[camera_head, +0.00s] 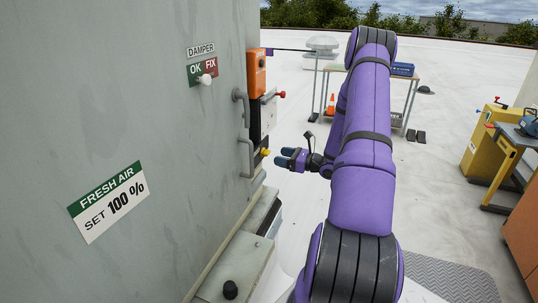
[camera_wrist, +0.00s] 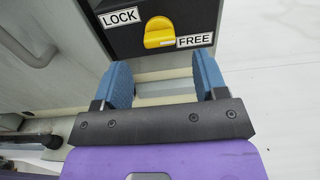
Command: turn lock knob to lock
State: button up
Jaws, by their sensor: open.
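The lock knob (camera_wrist: 160,33) is yellow and sits on a black panel (camera_wrist: 108,38) between a LOCK label (camera_wrist: 120,17) at upper left and a FREE label (camera_wrist: 194,41) at lower right. Its narrow end points left and its broader side lies near FREE. In the head view the knob (camera_head: 265,152) is a small yellow spot on the unit's side. My gripper (camera_wrist: 165,80) has two blue fingers spread apart with nothing between them. In the wrist view the knob lies just beyond the fingertips, apart from them. In the head view my gripper (camera_head: 283,158) is just right of the knob.
Grey handles (camera_head: 245,155) stick out beside the panel. An orange box (camera_head: 256,72) and a red-tipped lever (camera_head: 281,94) are above it. A ledge (camera_head: 238,262) runs below. A work table (camera_head: 345,70) stands behind, with open white roof around it.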

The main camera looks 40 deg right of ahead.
aim_at(269, 153)
jog(key=shift+x, duration=2.9)
jog(key=c, duration=0.9)
